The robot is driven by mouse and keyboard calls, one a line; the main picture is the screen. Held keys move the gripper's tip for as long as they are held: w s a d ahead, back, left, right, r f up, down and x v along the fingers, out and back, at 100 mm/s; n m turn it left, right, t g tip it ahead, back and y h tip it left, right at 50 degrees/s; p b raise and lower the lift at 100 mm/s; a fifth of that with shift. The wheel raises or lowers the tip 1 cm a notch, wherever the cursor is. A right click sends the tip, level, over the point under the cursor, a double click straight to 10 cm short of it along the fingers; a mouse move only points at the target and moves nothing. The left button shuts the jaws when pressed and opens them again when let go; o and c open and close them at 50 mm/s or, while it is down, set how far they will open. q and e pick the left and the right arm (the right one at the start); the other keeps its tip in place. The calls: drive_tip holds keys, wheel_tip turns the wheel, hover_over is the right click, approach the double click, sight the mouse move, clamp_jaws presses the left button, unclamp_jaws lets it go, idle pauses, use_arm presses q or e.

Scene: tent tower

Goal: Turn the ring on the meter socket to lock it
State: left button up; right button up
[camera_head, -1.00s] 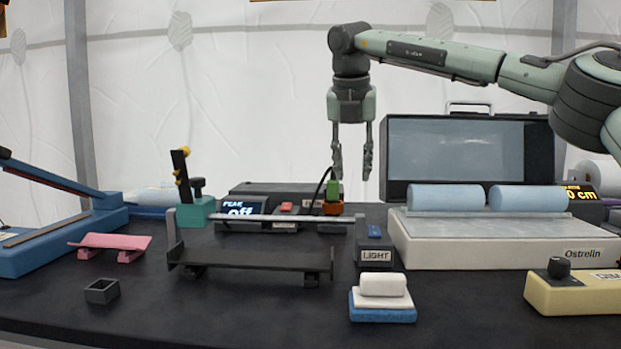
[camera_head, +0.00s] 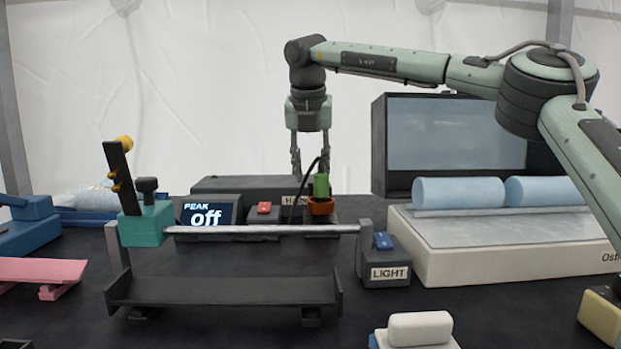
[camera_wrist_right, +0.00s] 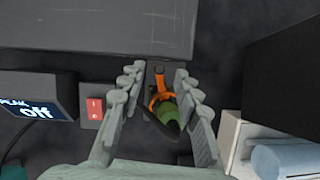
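The orange ring (camera_head: 321,206) sits around the base of an upright green plug (camera_head: 321,185) on the meter socket, behind the silver rail. A dark cable rises beside the plug. In the right wrist view the orange ring (camera_wrist_right: 159,97) and green plug (camera_wrist_right: 178,108) lie between the fingers. My right gripper (camera_head: 310,170) points down, open and empty, above and slightly left of the plug in the head view. The right wrist view shows the open gripper (camera_wrist_right: 158,76) with a finger on each side of the ring, no clear contact. My left gripper is out of view.
The PEAK display (camera_head: 208,215) reads "off", beside a red switch (camera_head: 264,208). A long dark box (camera_head: 240,184) lies behind. The silver rail (camera_head: 260,230) with a teal clamp (camera_head: 146,223) crosses in front. A LIGHT box (camera_head: 388,270) and a large open case (camera_head: 455,140) stand right.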

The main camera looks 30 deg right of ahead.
drive_tip(key=shift+x, duration=1.1)
drive_tip(key=shift+c, duration=0.2)
clamp_jaws()
